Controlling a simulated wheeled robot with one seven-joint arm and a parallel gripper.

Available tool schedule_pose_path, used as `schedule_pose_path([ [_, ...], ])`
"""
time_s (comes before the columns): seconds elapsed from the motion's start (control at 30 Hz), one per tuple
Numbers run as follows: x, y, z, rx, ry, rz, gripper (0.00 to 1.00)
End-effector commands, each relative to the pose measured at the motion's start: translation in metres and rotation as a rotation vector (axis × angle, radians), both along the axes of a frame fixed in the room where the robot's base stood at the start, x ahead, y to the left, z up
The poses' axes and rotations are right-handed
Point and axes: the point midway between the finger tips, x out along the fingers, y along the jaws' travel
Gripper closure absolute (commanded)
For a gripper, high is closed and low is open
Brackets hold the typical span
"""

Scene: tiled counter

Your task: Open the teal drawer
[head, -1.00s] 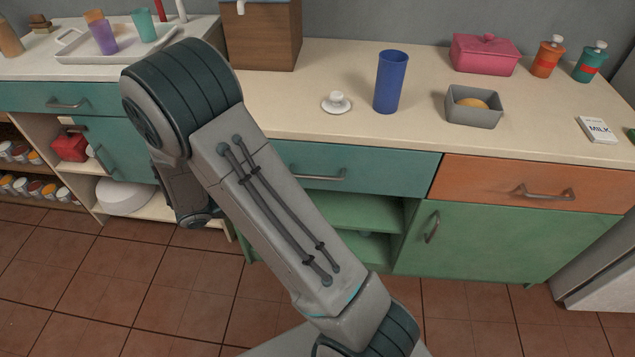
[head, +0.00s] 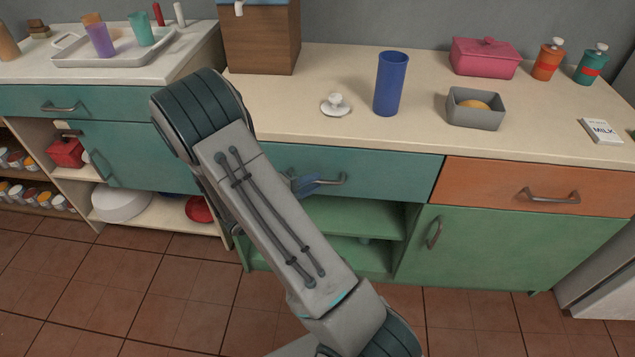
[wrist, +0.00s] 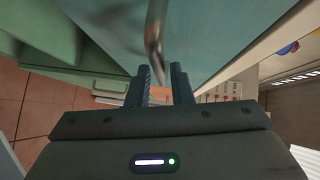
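The teal drawer (head: 395,172) is in the counter's middle section in the head view and looks shut, its front flush. Its grey bar handle (head: 330,181) runs horizontally. My gripper (head: 304,186) is at the left part of this handle, partly hidden behind my forearm. In the wrist view, the two dark fingers of my gripper (wrist: 163,86) stand apart. The handle (wrist: 155,35) reaches down to the gap between them, closer to the left finger. A gap shows towards the right finger. Whether either finger touches the handle is unclear.
An orange drawer (head: 500,185) sits to the right, above a green cupboard door (head: 500,245). Open green shelves (head: 355,217) lie below the teal drawer. Another teal drawer (head: 90,100) is at the left.

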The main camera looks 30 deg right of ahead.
Motion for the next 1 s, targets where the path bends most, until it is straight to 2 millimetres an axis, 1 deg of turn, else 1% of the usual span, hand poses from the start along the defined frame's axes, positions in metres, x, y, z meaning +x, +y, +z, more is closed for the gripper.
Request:
schedule_pose_path([
  [0.03,0.001,-0.008,-0.002,0.0,-0.001,-0.003,0.8],
  [0.2,0.004,-0.02,-0.003,0.0,-0.001,-0.001,0.8],
  [0.5,0.004,-0.022,-0.003,0.0,-0.001,0.0,0.8],
  [0.53,0.004,-0.022,-0.003,0.0,-0.001,0.0,0.83],
  [0.6,0.004,-0.022,-0.003,0.0,-0.001,0.0,1.0],
  [1.0,0.004,-0.026,-0.001,0.001,0.0,-0.025,1.0],
])
